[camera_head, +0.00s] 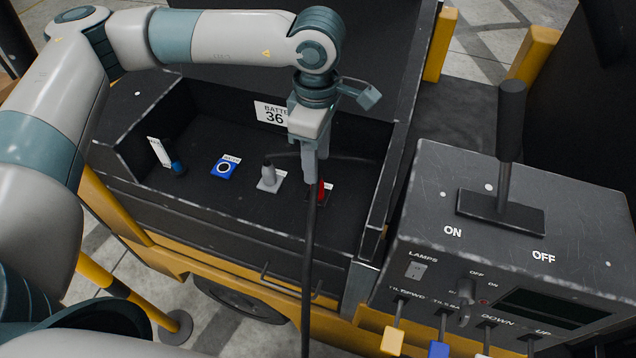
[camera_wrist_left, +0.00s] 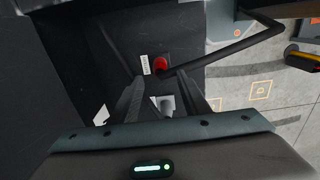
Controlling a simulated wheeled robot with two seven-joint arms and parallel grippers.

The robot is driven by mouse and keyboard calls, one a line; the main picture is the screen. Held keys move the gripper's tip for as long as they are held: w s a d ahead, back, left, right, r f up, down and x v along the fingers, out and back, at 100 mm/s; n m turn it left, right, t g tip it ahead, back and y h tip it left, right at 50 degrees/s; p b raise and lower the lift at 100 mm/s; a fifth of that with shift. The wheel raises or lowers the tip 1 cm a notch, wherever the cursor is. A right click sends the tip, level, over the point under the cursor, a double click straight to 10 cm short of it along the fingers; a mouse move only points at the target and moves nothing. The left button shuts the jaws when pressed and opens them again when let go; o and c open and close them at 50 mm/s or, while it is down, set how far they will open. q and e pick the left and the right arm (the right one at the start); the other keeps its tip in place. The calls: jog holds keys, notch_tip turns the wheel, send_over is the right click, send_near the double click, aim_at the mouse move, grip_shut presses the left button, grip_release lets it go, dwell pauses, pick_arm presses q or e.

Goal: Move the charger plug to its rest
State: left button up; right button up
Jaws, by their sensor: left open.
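A red piece (camera_head: 320,191) stands on the floor of the dark battery tray, beside a small white label; it looks like the charger plug. It also shows in the left wrist view (camera_wrist_left: 162,63), with a thick black cable (camera_wrist_left: 225,52) ending next to it. In the head view the cable (camera_head: 308,270) hangs down over the tray's front. My left gripper (camera_head: 314,175) points down just above and beside the red piece, hiding part of it. Its fingers (camera_wrist_left: 166,88) are apart with nothing clearly held. I cannot tell which fitting is the rest. My right gripper is not in view.
Left of the gripper stand a grey upright fitting (camera_head: 268,176), a blue socket plate (camera_head: 223,168) and a blue-tipped piece (camera_head: 177,168). The tray's raised walls (camera_head: 385,190) enclose them. A control box (camera_head: 470,240) with a tall lever (camera_head: 507,140) stands at the right.

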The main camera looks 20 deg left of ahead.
pick_arm(q)
jog(key=shift+f, duration=0.1)
jog(key=shift+f, duration=1.1)
notch_tip(320, 180, down, 5)
jog(key=b, duration=0.3)
jog(key=shift+r+b, duration=0.15)
jog(key=shift+b, duration=0.2)
jog(key=shift+f+b, duration=0.6)
jog(key=shift+b, duration=0.35)
jog(key=shift+b, duration=1.15)
grip_shut()
